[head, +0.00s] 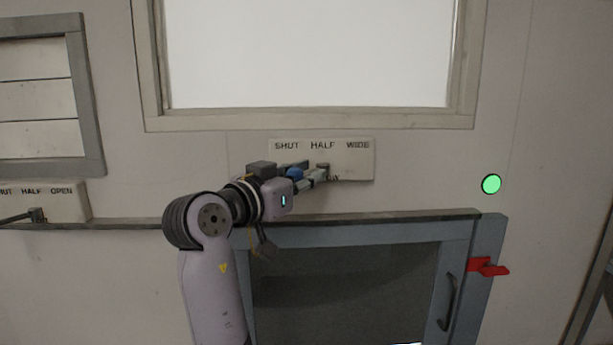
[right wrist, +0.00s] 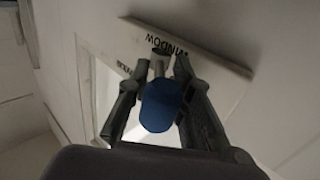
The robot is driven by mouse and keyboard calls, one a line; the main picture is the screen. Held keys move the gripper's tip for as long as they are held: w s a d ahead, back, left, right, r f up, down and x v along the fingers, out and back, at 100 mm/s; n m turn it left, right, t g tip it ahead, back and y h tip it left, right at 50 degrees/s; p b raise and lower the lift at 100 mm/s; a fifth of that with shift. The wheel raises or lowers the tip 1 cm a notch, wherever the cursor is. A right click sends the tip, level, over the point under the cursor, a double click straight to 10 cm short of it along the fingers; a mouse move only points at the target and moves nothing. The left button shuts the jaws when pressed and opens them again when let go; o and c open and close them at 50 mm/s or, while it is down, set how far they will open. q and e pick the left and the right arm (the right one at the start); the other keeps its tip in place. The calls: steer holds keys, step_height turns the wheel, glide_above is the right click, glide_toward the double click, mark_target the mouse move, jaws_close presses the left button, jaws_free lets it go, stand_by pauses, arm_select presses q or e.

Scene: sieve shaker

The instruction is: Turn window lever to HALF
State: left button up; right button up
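The window lever's plate (head: 355,165) is on the wall under the window, marked SHUT, HALF and WIDE from left to right. The lever's blue knob (head: 295,173) is left of the pivot (head: 323,168), below SHUT, so the lever points left. My right gripper (head: 312,174) is at the lever, its fingers along both sides of it. In the right wrist view the blue knob (right wrist: 161,106) sits between the two fingers (right wrist: 161,68), which appear to touch it. Much of the lever's shaft is hidden by the fingers. My left gripper is out of view.
A bright window (head: 310,120) is above the plate. A ledge (head: 120,223) and a grey-framed door (head: 350,238) with a red latch (head: 487,267) are below. A green button (head: 491,184) is to the right. Another lever plate (head: 65,203) is at far left.

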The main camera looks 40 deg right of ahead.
steer(key=shift+d, duration=0.1)
jaws_close()
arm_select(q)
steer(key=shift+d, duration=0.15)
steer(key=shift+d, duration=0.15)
